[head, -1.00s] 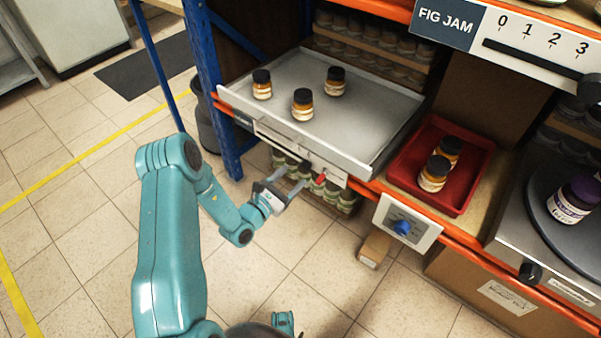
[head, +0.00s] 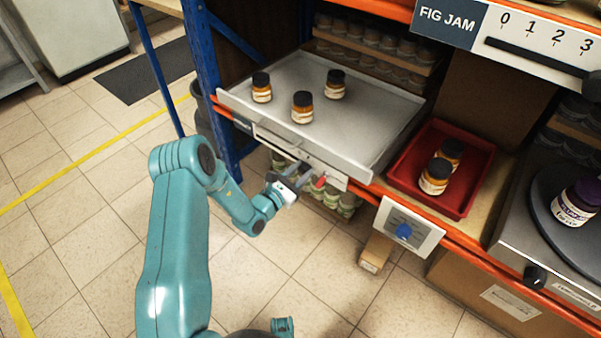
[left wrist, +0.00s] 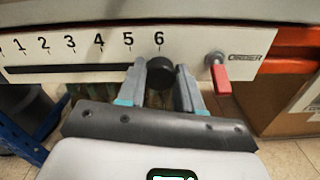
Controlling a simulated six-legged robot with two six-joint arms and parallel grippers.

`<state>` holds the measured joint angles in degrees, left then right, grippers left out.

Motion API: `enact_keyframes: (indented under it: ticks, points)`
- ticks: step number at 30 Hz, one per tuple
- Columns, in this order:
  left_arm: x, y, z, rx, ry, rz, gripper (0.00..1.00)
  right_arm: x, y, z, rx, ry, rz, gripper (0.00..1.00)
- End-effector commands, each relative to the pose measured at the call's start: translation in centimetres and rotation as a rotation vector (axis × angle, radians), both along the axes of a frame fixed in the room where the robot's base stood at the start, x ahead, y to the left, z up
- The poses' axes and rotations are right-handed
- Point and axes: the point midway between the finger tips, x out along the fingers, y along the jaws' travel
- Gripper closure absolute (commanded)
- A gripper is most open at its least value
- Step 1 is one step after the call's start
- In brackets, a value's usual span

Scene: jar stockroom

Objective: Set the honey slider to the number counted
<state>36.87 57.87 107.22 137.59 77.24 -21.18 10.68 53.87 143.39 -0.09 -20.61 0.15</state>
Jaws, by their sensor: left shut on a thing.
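The slider (left wrist: 69,69) is a black slot under a printed number scale on the front of the pulled-out metal tray (head: 391,101). Its round black knob (left wrist: 161,83) stands at the 6 end in the left wrist view. My left gripper (left wrist: 162,72) is shut on this knob, one finger on each side. In the head view my left gripper (head: 301,178) is at the tray's front, and the knob is hidden there. Three amber jars with black lids stand in the tray: a left one (head: 261,88), a front one (head: 302,107) and a back one (head: 335,84).
A red lever (left wrist: 220,80) marked ORDER sits just right of the slider. A red bin (head: 402,174) holds two amber jars. Open floor lies left.

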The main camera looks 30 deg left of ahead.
Motion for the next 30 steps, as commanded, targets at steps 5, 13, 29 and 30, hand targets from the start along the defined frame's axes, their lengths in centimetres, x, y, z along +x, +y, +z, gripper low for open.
enact_keyframes:
  ticks: [5, 13, 29, 30]
  points:
    - [0.3, 3.7, -0.1, 0.005, -0.006, 0.007, 1.00, 0.1, -0.1, -0.8, -0.001, -0.003, -0.004, 0.57]
    - [0.7, 9.4, -0.1, 0.004, -0.005, 0.004, 1.00, 0.4, -0.4, -2.2, -0.004, -0.008, -0.017, 0.57]
    - [0.8, 10.0, 0.1, 0.001, -0.001, 0.002, 0.39, 0.5, -0.4, -2.1, -0.004, -0.009, -0.018, 0.57]
    - [0.8, 10.1, 0.0, 0.001, -0.001, 0.002, 0.39, 0.5, -0.5, -2.2, -0.004, -0.009, -0.018, 0.57]
